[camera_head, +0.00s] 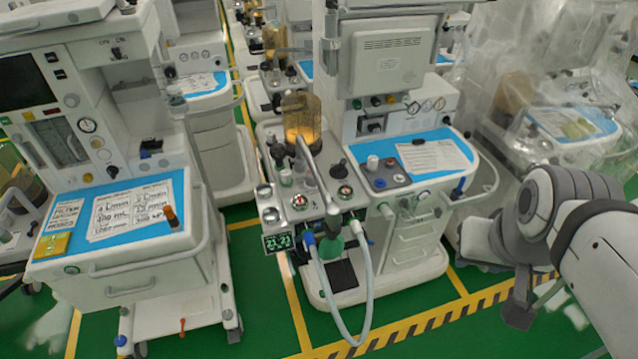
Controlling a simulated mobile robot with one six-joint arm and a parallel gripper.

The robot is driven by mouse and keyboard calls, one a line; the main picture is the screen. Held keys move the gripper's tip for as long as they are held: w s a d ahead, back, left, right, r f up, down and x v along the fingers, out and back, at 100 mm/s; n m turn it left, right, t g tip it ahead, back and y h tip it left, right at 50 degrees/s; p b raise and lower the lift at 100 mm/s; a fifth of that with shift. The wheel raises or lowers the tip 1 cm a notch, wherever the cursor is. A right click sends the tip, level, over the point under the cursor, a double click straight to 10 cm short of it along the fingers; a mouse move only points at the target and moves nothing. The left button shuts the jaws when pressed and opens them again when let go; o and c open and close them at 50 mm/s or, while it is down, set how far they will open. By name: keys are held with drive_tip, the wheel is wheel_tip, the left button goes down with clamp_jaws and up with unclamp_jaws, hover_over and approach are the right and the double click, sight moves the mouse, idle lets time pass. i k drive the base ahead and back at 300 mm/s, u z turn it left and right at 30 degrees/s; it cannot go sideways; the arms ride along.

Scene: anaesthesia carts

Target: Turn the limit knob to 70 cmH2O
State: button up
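The middle anaesthesia cart (388,225) carries a grey breathing block at its left end with an amber canister (301,117), round gauges and knobs. A black knob (340,168) stands upright on that block, behind a round dial (345,191). I cannot tell for sure which part is the limit knob, and its scale is too small to read. My gripper (531,300) is at the lower right, over the floor, well apart from the cart and touching nothing visible. Its fingers are dark and partly turned away, so their opening is unclear.
A tray handle (487,185) juts out on the cart's right. Another cart (120,240) stands left; a plastic-covered cart (570,120) stands right.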

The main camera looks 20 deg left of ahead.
sight(310, 181)
drive_tip(key=z, duration=0.15)
drive_tip(key=k, duration=0.35)
drive_tip(key=u, duration=0.65)
drive_tip(key=i, duration=1.45)
drive_tip(key=u, duration=0.05)
